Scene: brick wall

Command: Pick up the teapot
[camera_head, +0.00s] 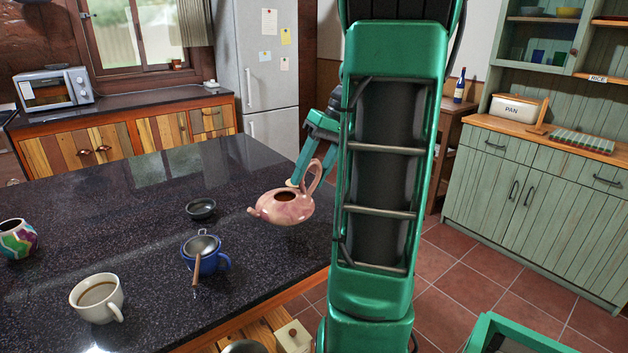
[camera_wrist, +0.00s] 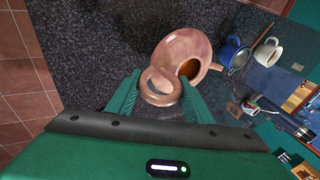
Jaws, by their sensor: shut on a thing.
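The pink teapot (camera_head: 284,206) is at the right part of the dark counter, its spout to the left and its tall looped handle to the right. Its top is open, with no lid on it. My gripper (camera_head: 305,182) is at the handle, its fingers shut on it. In the wrist view the teapot (camera_wrist: 180,52) is just beyond the fingertips, with the handle loop between the two fingers of my gripper (camera_wrist: 158,88). The teapot looks slightly above the counter, but I cannot tell for sure. My arm hides the area right of the teapot.
On the dark speckled counter (camera_head: 120,215) stand a blue cup (camera_head: 208,262) with a strainer, a small black bowl (camera_head: 201,209), a white cup (camera_head: 97,298) and a colourful vase (camera_head: 17,240). The counter's right edge is close to the teapot. The counter behind is clear.

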